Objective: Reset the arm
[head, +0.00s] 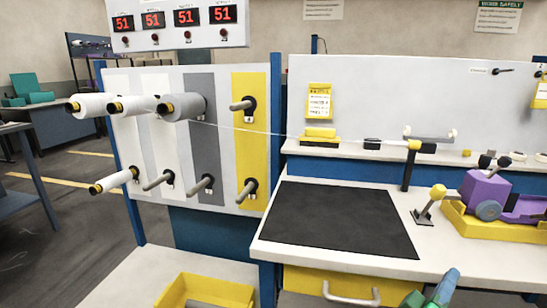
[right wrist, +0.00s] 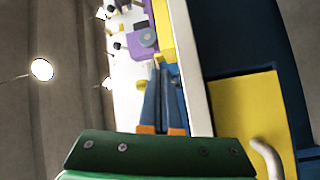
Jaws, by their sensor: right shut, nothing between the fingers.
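My right gripper (head: 444,287) shows in part at the bottom edge of the head view, in front of the workbench drawer. In the right wrist view its two long grey-blue fingers (right wrist: 163,72) lie close together, shut and empty, with orange bases on a green body. They point along the bench front, and no object is between them. My left gripper is in neither view.
The workbench (head: 265,237) has a black mat (head: 345,220) and a yellow drawer (head: 330,287). A purple device (head: 485,188) sits at the right. The spool rack (head: 150,85) stands left, with a thread running right from a grey spool (head: 183,106). A yellow bin (head: 180,288) is below.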

